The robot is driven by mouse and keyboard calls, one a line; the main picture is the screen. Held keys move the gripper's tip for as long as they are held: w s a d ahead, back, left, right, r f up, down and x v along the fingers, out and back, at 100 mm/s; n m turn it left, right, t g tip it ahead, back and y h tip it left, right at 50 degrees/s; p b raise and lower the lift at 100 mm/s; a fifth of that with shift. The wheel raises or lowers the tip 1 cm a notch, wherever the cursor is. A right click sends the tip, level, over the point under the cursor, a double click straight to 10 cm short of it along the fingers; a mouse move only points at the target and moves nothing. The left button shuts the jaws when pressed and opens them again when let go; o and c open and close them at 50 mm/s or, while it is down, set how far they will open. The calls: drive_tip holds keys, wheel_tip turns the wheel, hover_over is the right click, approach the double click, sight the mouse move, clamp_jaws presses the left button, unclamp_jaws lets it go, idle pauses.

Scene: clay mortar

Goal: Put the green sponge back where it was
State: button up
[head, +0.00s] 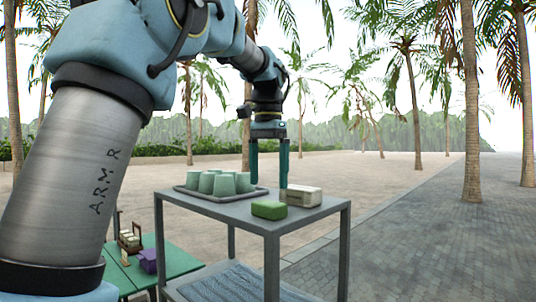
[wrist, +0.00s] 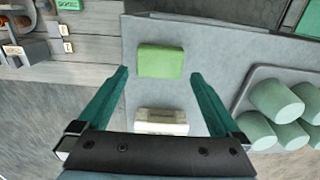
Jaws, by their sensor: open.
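The green sponge (head: 268,209) lies on the grey table (head: 318,211) near its front corner. In the wrist view the sponge (wrist: 161,61) appears between and a little beyond the fingertips. My gripper (head: 269,182) is open, pointing down above the table, with nothing between its fingers. It is apart from the sponge. A cream-white block (head: 301,196) lies on the table just right of the sponge in the head view. It also shows in the wrist view (wrist: 161,121), partly hidden by the gripper body.
A grey tray (head: 262,191) of several green cups (head: 225,184) stands left on the grey table. Paving at right is clear.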

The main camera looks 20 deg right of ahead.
sight(268, 203)
wheel_tip(268, 203, up, 6)
idle(0.7)
